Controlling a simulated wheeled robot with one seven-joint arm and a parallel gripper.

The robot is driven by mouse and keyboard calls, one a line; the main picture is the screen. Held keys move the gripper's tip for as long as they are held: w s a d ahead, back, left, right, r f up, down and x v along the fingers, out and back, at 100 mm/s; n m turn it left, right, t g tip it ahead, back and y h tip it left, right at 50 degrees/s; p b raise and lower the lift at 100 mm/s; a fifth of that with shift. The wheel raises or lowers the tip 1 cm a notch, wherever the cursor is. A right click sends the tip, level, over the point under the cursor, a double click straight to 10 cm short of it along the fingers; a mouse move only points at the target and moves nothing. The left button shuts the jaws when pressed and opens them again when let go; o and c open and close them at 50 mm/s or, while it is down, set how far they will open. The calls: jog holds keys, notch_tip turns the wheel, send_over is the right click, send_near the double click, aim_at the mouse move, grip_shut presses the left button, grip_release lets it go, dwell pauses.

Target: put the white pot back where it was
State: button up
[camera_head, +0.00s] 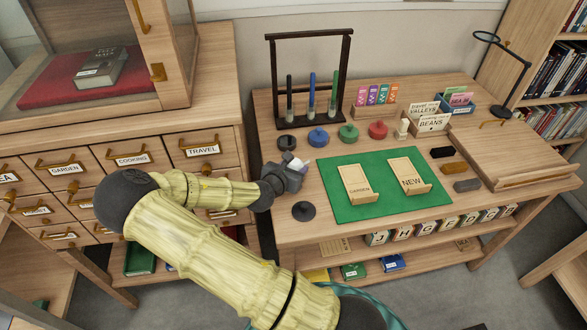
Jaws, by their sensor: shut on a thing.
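My gripper (293,169) is over the left part of the table, at the left of the green mat. It is shut on the white pot (297,163), which shows only as a small pale patch between and beyond the dark fingers. The rest of the pot is hidden by my gripper. I cannot tell whether the pot touches the table. A row of round pots stands behind: a dark one (286,142), a blue one (318,137), a green one (348,132) and a red one (378,129). A dark round disc with a knob (303,211) lies in front of my gripper.
A black rack (310,38) with coloured tubes stands behind the pots. The green mat (380,212) carries two wooden trays. A small pale figure (402,129) stands right of the red pot. A drawer cabinet (140,155) is at left. Dark blocks and a lamp (505,65) are at right.

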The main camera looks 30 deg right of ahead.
jog(key=o, duration=1.1)
jog(key=shift+c, duration=0.2)
jog(key=shift+a, duration=0.1)
jog(key=p+v, duration=0.1)
jog(key=v, duration=1.1)
jog(key=shift+r, duration=0.15)
